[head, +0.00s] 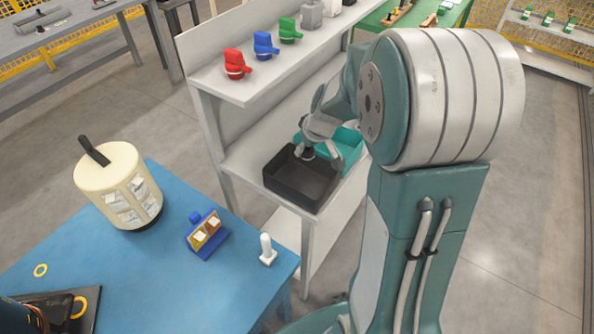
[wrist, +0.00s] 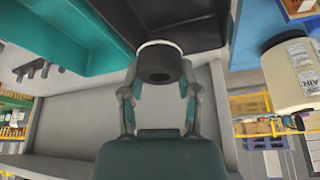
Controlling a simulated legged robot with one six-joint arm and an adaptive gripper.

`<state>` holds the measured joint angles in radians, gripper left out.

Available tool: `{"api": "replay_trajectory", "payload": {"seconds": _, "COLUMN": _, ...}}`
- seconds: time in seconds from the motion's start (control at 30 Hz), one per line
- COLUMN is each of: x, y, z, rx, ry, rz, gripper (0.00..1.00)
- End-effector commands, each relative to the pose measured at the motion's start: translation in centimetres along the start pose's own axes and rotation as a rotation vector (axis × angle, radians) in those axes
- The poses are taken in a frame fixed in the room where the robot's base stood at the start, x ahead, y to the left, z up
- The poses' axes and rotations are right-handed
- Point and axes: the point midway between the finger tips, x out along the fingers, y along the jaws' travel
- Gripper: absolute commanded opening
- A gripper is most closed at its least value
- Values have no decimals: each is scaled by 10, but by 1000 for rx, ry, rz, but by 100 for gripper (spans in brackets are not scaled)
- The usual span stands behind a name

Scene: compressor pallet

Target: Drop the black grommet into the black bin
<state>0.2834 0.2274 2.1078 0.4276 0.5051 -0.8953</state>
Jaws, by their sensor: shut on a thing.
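My gripper (head: 306,150) is at the shelf, over the back right part of the black bin (head: 290,195). Its fingers show in the wrist view (wrist: 158,85), shut on the black grommet (wrist: 160,62), a short dark cylinder with a pale rim at its far side. In the head view the grommet is a small dark shape at the fingertips, partly hidden by my gripper. The black bin (wrist: 195,18) lies behind the grommet in the wrist view. I cannot tell the exact height of the grommet above the bin floor.
A teal bin (head: 349,146) stands right beside the black bin. The upper shelf (head: 246,93) bears red, blue and green parts and others. A blue table (head: 180,285) in front holds a cream canister (head: 118,185), a small block holder (head: 206,236) and a white post (head: 267,249).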

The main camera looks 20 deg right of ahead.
Motion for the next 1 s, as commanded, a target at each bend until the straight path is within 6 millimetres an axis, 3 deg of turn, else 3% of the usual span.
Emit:
{"api": "replay_trajectory", "payload": {"seconds": 0.5, "x": 49, "y": 0, "z": 20, "rx": 0, "ry": -3, "rz": -2, "gripper": 0}}
{"api": "replay_trajectory", "payload": {"seconds": 0.9, "x": 55, "y": 0, "z": 23, "rx": 0, "ry": -2, "rz": 0, "gripper": 0}}
{"api": "replay_trajectory", "payload": {"seconds": 0.93, "x": 55, "y": 0, "z": 23, "rx": 0, "ry": -1, "rz": 0, "gripper": 51}}
{"api": "replay_trajectory", "payload": {"seconds": 1.0, "x": 55, "y": 0, "z": 23, "rx": 0, "ry": -1, "rz": 0, "gripper": 82}}
